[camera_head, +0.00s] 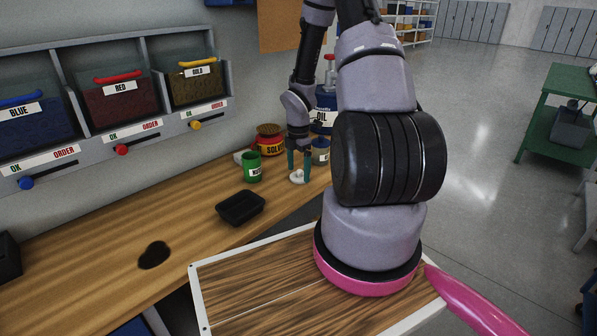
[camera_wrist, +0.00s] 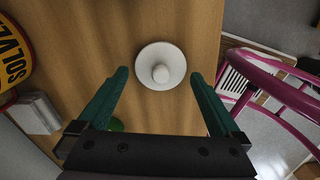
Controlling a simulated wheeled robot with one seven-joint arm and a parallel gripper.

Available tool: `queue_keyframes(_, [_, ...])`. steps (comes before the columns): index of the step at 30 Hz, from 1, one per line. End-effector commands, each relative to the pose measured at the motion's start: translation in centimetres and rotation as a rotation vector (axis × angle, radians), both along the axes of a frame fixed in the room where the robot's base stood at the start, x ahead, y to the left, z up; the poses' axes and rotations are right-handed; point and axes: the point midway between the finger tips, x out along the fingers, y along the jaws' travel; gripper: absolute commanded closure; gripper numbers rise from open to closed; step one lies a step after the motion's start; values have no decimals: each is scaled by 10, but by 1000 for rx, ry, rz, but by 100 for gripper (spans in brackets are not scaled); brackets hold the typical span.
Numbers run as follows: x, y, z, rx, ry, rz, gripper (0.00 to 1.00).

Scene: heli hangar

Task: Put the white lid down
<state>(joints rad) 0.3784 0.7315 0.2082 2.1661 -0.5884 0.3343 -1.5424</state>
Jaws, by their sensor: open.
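The white lid (camera_head: 297,179) is a round disc with a knob on top. It lies knob up on the wooden workbench (camera_head: 95,243), close to the bench's right edge. In the wrist view the lid (camera_wrist: 160,80) shows whole, with bare wood around it. My gripper (camera_head: 299,171) is right over the lid with its green fingers pointing down. In the wrist view my gripper (camera_wrist: 158,74) is open, with a finger on each side of the lid and gaps between fingers and rim. Nothing is held.
A green can (camera_head: 252,167), a red and yellow solvent jar (camera_head: 269,140), a grey can (camera_head: 320,153) and a blue oil container (camera_head: 325,116) stand close by. A black tray (camera_head: 240,207) and a dark stain (camera_head: 154,255) are further left. Bare wood lies between them.

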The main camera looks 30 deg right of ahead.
Motion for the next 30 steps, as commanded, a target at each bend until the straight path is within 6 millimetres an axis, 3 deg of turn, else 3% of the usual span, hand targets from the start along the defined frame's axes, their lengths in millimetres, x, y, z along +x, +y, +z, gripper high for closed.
queue_keyframes(13, [0, -1, 90, -1, -4, -1, 0])
queue_keyframes(26, [-1, 2, 125, -14, -13, -45, 0])
queue_keyframes(30, [-8, 9, 170, -49, -65, -245, 0])
